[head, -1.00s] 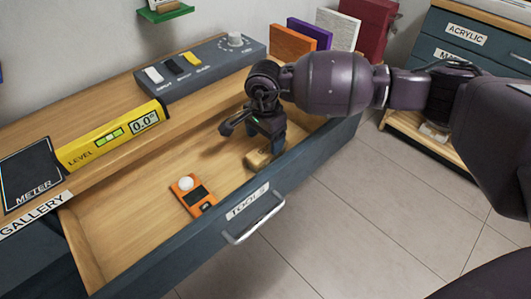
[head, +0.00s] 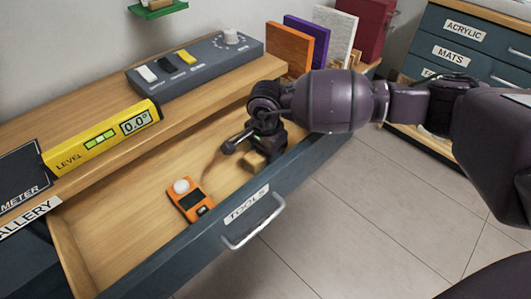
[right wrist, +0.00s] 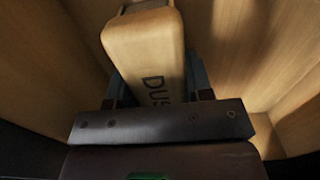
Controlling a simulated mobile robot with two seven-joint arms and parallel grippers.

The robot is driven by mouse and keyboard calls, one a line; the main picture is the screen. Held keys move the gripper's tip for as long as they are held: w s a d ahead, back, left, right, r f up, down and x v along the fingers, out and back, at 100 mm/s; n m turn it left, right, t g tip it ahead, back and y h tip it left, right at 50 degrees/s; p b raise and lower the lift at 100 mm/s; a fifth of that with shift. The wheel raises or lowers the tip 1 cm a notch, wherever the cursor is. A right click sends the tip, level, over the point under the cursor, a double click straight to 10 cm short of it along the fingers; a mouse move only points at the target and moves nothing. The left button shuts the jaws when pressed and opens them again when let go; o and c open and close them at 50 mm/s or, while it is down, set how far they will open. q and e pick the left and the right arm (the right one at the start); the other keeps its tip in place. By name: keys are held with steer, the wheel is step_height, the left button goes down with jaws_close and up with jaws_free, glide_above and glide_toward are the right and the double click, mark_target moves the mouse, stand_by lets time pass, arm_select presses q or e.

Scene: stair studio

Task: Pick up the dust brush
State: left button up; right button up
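The dust brush (right wrist: 148,45) is a pale wooden block with dark letters starting "DUS", seen large in the right wrist view. In the head view the dust brush (head: 252,162) lies in the far right part of the open drawer, mostly hidden by my gripper. My right gripper (head: 264,155) is down in the drawer over it. In the right wrist view its two fingers are spread, one on each side of the brush, and no firm grip shows. The fingertips are hidden. My left gripper is not in view.
An orange meter with a white dome (head: 190,198) lies in the drawer left of the gripper. The drawer's front wall (head: 215,222), labelled TOOLS, is close in front. A yellow level (head: 100,140) and a grey switch box (head: 195,65) sit on the desktop. Upright panels (head: 308,42) stand behind.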

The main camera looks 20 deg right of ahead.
steer(key=c, duration=0.4)
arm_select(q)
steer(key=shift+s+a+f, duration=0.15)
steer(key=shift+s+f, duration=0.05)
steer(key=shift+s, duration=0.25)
arm_select(e)
steer(key=shift+o, duration=0.2)
